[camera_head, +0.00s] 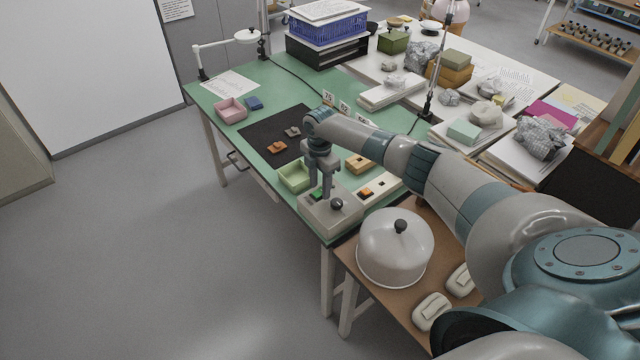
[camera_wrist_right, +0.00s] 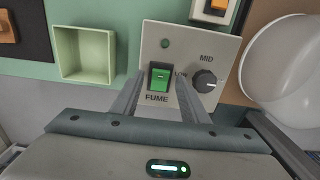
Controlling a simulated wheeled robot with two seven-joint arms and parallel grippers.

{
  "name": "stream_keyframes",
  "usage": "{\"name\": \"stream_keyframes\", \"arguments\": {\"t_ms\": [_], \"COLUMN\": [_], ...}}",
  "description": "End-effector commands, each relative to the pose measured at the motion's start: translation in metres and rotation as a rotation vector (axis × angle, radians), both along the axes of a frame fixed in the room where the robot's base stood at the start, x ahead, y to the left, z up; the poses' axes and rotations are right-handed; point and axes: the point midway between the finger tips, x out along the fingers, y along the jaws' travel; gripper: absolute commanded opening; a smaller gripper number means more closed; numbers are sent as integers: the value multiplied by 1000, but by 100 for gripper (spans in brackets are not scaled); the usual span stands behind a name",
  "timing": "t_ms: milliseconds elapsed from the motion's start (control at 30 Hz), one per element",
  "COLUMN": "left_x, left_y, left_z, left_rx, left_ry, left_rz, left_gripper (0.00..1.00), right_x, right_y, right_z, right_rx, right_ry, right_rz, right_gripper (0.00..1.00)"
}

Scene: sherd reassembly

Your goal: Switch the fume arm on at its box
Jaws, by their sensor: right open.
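The fume arm's control box (camera_head: 345,220) is a pale grey box at the near edge of the green table. In the right wrist view the box face (camera_wrist_right: 210,45) carries a green rocker switch (camera_wrist_right: 159,78) above the word FUME. It also has a black knob (camera_wrist_right: 205,81) near the words MID and LOW, and a small dark green lamp (camera_wrist_right: 165,43) that looks unlit. My right gripper (camera_head: 318,192) points down over the box. Its open, empty fingers flank the rocker switch in the wrist view; contact cannot be told. My left gripper is out of view.
A light green tray (camera_head: 294,178) stands beside the box. A pale domed cover (camera_head: 394,250) with a black knob stands to the right on a brown table. A dark mat (camera_head: 262,141) with sherds and a pink tray (camera_head: 229,112) lie farther left.

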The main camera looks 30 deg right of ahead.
Motion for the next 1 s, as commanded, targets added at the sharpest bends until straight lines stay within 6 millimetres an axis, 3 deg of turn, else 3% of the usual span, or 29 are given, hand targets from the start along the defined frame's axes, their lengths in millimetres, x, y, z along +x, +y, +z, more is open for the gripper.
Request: {"name": "stream_keyframes", "arguments": {"t_ms": [333, 500, 767, 1000], "left_x": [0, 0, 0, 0], "left_y": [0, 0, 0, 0], "left_z": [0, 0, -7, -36], "left_rx": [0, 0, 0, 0], "left_ry": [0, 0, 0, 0], "left_rz": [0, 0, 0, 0], "left_gripper": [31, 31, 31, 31], "right_x": [0, 0, 0, 1], "right_y": [0, 0, -2, -7], "right_z": [-2, -2, -5, -10], "right_rx": [0, 0, 26, 149], "right_ry": [-1, -1, 3, 12], "right_rz": [0, 0, -2, -5], "right_gripper": [38, 0, 0, 0]}}
